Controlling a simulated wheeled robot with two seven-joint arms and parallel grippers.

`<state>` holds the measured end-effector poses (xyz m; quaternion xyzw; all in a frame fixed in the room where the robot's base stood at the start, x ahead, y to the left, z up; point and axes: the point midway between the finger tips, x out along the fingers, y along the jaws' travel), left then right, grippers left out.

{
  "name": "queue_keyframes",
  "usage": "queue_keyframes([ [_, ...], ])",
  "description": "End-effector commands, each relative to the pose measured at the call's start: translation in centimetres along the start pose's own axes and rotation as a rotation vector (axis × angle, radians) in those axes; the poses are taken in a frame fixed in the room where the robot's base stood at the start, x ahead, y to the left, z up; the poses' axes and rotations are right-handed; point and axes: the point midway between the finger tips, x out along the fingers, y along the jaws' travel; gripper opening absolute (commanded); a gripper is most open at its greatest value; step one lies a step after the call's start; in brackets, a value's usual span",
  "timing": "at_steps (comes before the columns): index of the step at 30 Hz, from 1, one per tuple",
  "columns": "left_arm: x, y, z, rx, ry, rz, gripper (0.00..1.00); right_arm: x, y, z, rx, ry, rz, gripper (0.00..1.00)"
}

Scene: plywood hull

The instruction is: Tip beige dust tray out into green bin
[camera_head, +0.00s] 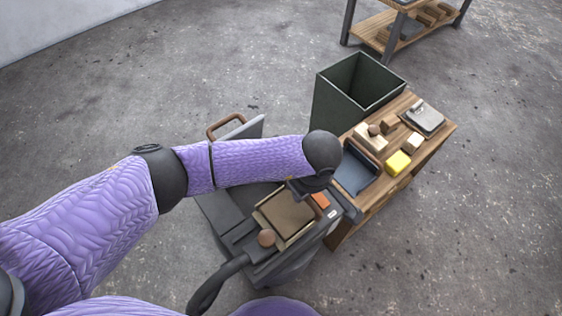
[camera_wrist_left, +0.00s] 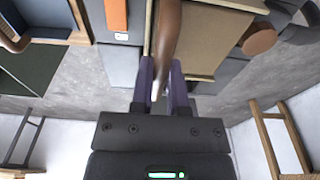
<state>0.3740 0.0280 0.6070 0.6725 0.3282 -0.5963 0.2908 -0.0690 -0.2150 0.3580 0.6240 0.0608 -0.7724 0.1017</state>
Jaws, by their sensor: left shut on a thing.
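The beige dust tray (camera_head: 286,211) is flat and square with a brown inside. It appears level on or just over the grey cart top; I cannot tell if it touches. My left gripper (camera_head: 306,187) is at its far right edge, partly hidden by my wrist. In the left wrist view, my gripper's fingers (camera_wrist_left: 161,88) close around a brown handle-like part beside the tray (camera_wrist_left: 208,42). The green bin (camera_head: 352,92) stands upright and open beyond the cart, at the wooden bench's far left end. It also shows in the left wrist view (camera_wrist_left: 28,48). My right gripper is out of view.
The grey cart (camera_head: 222,212) carries an orange block (camera_head: 320,200) and a round brown knob (camera_head: 266,238). The wooden bench (camera_head: 437,130) holds a blue-grey tray (camera_head: 355,172), a yellow block (camera_head: 397,163) and small wooden pieces. Open floor lies left of the bin.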

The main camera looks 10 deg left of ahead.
Motion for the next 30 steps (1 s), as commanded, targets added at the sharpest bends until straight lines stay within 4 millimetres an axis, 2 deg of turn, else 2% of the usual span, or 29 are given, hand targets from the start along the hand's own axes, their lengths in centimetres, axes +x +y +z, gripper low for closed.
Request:
queue_keyframes([
  [3, -0.7, 0.0, 2.8, 0.003, 0.000, 0.002, 0.00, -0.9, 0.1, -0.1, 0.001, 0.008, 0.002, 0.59],
  [6, -0.8, 0.0, 4.6, 0.003, 0.000, 0.002, 0.00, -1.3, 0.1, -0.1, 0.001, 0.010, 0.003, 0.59],
  [12, -0.9, 0.0, 6.7, 0.000, 0.001, 0.001, 0.00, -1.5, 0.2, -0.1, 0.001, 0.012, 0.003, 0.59],
  [30, -0.9, 0.0, 7.0, 0.001, 0.001, 0.001, 0.00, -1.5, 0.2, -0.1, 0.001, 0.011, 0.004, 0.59],
])
